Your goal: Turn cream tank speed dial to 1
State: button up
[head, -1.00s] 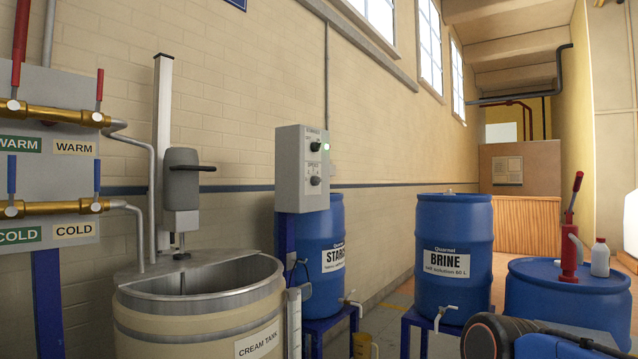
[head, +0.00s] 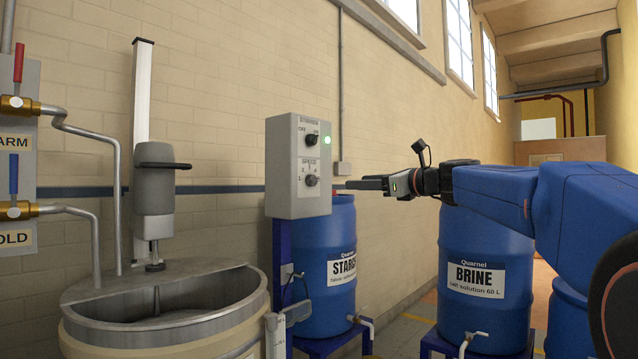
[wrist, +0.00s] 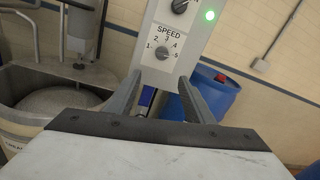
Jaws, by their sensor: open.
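The speed dial (head: 311,180) is a small dark knob on the lower front of the grey control box (head: 283,170) beside the cream tank (head: 215,335). In the wrist view the speed dial (wrist: 162,52) sits under the word SPEED, with figures 1 to 5 around it. Its pointer is too small to read surely. My gripper (head: 350,184) is just right of the dial in the head view, level with it and apart from it. In the wrist view the open, empty jaws (wrist: 160,76) stand below the dial, one finger to each side.
Above the dial are a second dark knob (head: 311,139) and a lit green lamp (head: 327,140). The starch drum (head: 335,250) stands beside the box and the brine drum (head: 485,235) is further right. The mixer (head: 154,195) stands over the tank at left.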

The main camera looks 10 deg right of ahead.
aim_at(316, 181)
jog(key=x, duration=1.1)
jog(key=r+x, duration=0.1)
jog(key=x, duration=0.5)
jog(key=shift+w, duration=0.35)
jog(key=shift+f, duration=0.1)
jog(key=c, duration=1)
